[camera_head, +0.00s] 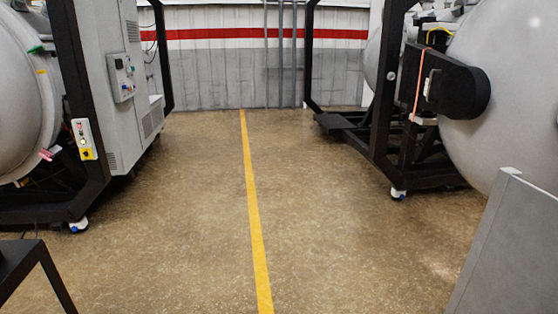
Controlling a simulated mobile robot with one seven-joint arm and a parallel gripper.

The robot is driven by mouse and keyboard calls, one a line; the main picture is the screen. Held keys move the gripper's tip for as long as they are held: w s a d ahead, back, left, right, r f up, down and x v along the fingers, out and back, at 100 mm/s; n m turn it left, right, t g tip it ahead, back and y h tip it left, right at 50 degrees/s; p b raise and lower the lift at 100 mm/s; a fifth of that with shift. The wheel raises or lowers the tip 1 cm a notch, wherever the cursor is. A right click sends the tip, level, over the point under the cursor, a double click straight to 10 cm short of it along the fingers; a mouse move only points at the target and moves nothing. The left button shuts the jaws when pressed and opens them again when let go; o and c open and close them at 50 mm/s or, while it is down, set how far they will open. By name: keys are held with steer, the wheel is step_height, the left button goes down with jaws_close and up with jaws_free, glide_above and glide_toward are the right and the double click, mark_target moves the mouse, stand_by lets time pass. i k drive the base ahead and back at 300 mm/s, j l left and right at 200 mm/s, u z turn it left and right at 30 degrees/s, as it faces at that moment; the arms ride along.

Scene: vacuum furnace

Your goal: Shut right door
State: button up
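A large pale grey rounded furnace body or door (515,85) is at the right edge, cut off by the frame. A thick black arm-like part (455,90) meets its left side, beside a black frame (380,140). I cannot tell from this view whether this is the right door or how far open it stands. My gripper is not in view.
A grey upright panel (510,255) stands close at the lower right. Another rounded grey vessel (25,95) and a grey cabinet (120,85) stand at left. A black stand (30,265) is at the lower left. The floor around the yellow line (252,200) is clear.

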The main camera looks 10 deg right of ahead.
mark_target(493, 92)
steer(key=i+j+z, duration=0.15)
steer(key=i, duration=1.1)
steer(key=i+z, duration=0.25)
steer(key=i, duration=0.35)
steer(key=i+j+z, duration=0.1)
steer(key=i+z, duration=0.2)
steer(key=i, duration=0.25)
steer(key=i+l+z, duration=0.2)
steer(key=i+z, duration=0.25)
steer(key=i, duration=0.15)
steer(key=i+z, duration=0.4)
steer(key=i, duration=0.2)
steer(key=i+l+z, duration=0.1)
steer(key=z, duration=1.9)
